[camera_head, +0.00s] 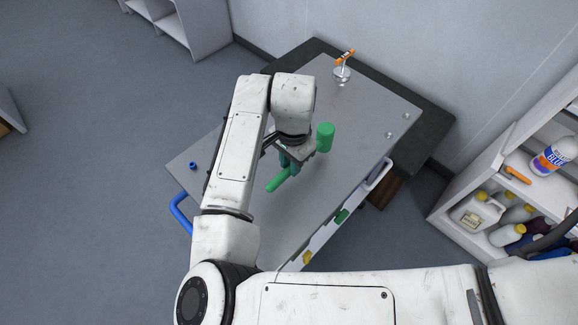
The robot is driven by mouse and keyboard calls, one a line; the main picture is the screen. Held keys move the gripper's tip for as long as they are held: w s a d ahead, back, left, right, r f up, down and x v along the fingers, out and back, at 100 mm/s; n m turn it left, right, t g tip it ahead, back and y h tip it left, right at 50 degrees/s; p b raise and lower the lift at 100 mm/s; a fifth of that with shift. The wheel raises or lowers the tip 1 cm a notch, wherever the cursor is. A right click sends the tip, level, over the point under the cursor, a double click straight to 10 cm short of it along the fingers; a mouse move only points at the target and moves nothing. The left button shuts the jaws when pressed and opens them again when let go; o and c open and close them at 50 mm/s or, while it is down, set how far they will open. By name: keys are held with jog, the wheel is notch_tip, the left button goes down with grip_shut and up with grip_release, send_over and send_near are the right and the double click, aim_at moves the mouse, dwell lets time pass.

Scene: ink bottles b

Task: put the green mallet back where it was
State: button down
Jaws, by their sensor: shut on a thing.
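The green mallet has a cylindrical head (325,137) to the right of my gripper (289,163) and a handle (278,180) that comes out at the lower left. My gripper is shut on the mallet between these two parts, over the middle of the grey worktop (310,210). My arm hides part of the gripper and the grasped stretch of handle. I cannot tell whether the mallet touches the worktop or hangs a little above it.
An orange-topped item on a clear base (342,73) stands at the worktop's far end. A small blue piece (192,165) is near the left edge, above a blue handle (179,212). Shelves with bottles (477,211) stand at right. The worktop's right part is mostly clear.

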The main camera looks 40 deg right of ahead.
aim_at(289, 166)
jog(key=shift+w+f, duration=0.25)
jog(key=shift+f, duration=0.05)
jog(key=shift+f+p, duration=0.5)
jog(key=shift+f, duration=1)
jog(key=c, duration=1)
grip_release()
jog(key=shift+o, duration=0.2)
notch_tip(289, 166, up, 12)
jog(key=b, duration=0.1)
jog(key=shift+d+b, duration=0.25)
jog(key=shift+b, duration=0.15)
